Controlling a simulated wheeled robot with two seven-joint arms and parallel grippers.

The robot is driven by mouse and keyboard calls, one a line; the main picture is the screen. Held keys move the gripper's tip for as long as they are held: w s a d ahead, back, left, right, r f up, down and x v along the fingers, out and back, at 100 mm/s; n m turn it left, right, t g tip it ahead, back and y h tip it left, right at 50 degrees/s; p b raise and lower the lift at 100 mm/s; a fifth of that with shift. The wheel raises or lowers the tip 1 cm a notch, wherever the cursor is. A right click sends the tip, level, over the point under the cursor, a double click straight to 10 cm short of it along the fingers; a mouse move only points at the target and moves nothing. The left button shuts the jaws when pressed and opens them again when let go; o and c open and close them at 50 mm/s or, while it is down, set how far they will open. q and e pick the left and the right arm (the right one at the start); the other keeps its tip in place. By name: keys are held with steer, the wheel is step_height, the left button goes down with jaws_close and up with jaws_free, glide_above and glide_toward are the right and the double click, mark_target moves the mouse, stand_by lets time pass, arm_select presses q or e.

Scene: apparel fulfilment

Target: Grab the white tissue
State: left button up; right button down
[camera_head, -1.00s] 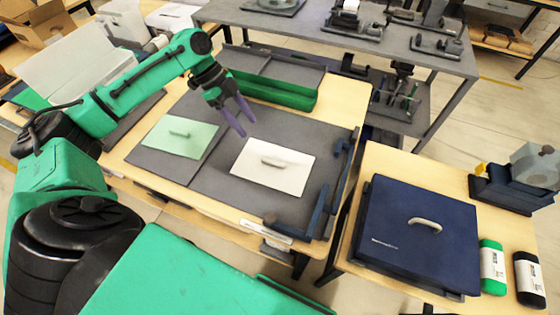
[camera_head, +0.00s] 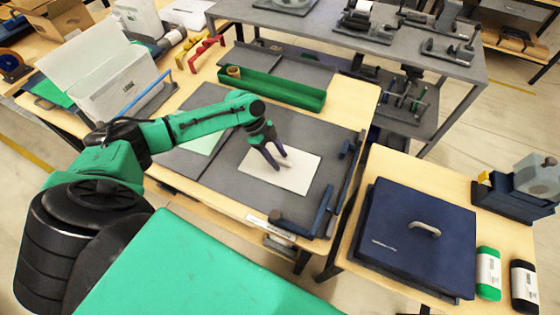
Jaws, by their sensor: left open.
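The white tissue (camera_head: 304,177) is a flat white sheet with a raised ridge in its middle, lying on a dark grey mat (camera_head: 236,204) on the wooden table. My left gripper (camera_head: 284,166) is open, with its two purple fingers pointing down at the tissue's raised ridge. The fingers and wrist hide part of the ridge and the sheet's upper left. I cannot tell whether the fingers touch it. A green sheet (camera_head: 205,142) to the left is partly hidden by my left arm. My right gripper is not in view.
A green tray (camera_head: 278,92) lies behind the mat. Dark blue fixtures (camera_head: 317,213) stand along the mat's right side. A dark blue case (camera_head: 418,241) with a handle sits on the right table, beside a green roll (camera_head: 488,272) and a black roll (camera_head: 524,286).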

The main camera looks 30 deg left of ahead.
arm_select(q)
jaws_close()
steer(key=shift+r, duration=0.1)
